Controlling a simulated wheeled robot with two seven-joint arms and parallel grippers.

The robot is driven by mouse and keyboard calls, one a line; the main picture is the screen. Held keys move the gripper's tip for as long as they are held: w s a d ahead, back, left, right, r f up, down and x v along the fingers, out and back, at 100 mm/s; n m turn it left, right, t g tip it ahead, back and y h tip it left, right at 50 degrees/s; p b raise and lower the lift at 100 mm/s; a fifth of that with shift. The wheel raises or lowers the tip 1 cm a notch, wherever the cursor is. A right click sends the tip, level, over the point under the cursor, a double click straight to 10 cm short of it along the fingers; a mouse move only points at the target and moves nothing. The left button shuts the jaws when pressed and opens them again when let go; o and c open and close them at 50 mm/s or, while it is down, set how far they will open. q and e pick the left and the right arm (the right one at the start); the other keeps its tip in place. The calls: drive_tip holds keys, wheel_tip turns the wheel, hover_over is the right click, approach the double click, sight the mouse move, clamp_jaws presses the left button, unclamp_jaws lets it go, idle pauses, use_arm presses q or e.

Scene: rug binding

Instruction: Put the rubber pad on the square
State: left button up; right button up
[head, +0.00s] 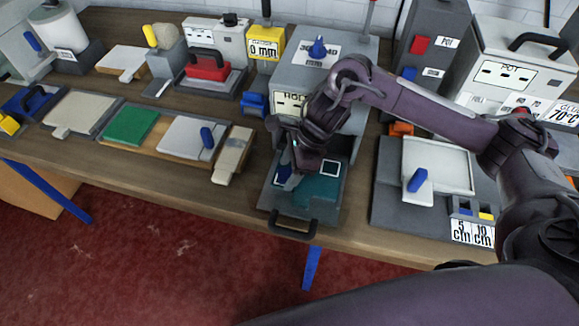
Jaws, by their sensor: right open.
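My right gripper (292,168) is open and points down over a grey pull-out tray (268,197) in front of a grey machine. A flat teal piece (318,190) lies on the tray, right of and below the gripper. A small square with a white outline (329,168) is at the tray's right, beside the gripper. A second pale outline shows partly at the gripper's left, with a blue-grey patch by the fingers. I cannot tell for sure which piece is the rubber pad. The gripper hides part of the tray. My left gripper is out of view.
A black handle (292,226) sticks out at the tray's front, by the table edge. A grey fixture with a white plate (437,165) is to the right.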

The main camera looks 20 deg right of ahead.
drive_tip(key=shift+r, duration=0.1)
drive_tip(key=w+v, duration=0.1)
drive_tip(key=v, duration=1)
drive_tip(key=shift+s+d+r+b, duration=0.2)
drive_tip(key=shift+s+r+b, duration=0.15)
drive_tip(key=shift+s, duration=0.15)
drive_tip(key=shift+s, duration=0.1)
